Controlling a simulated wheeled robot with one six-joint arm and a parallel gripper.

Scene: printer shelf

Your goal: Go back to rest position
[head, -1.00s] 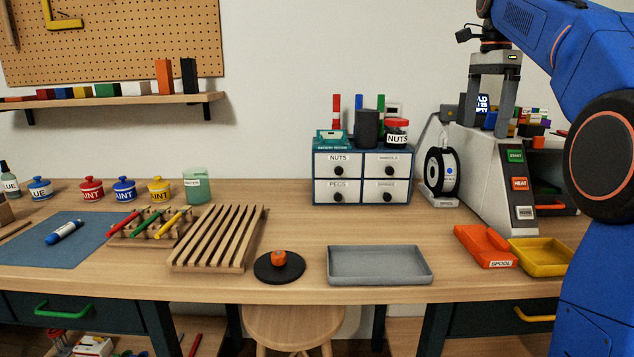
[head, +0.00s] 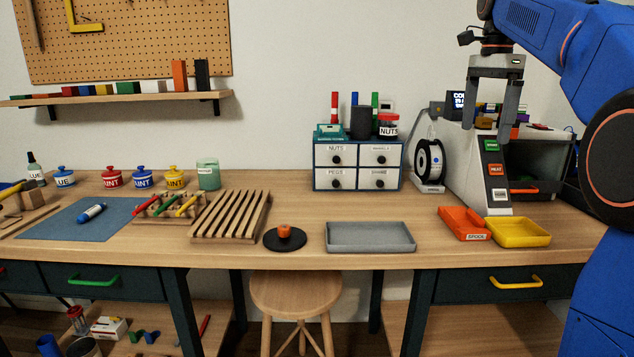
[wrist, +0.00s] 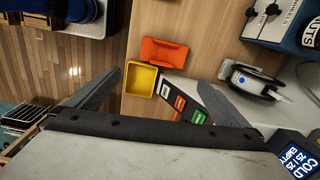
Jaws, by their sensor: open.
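My gripper (head: 493,120) hangs from my blue arm at the upper right of the head view, in front of the printer (head: 497,172). Its two grey fingers are apart with nothing between them. In the wrist view my gripper (wrist: 165,97) also shows spread fingers. Beyond them lie the yellow tray (wrist: 141,80) and the orange spool tray (wrist: 163,52), both empty. The printer's green, orange and white buttons (wrist: 188,108) show near the right finger.
The workbench (head: 350,205) holds a grey tray (head: 370,237), a black disc with an orange piece (head: 285,238), a slatted wooden rack (head: 230,215) and a small drawer cabinet (head: 357,163). A white spool holder (head: 430,165) stands beside the printer. A stool (head: 297,292) stands in front.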

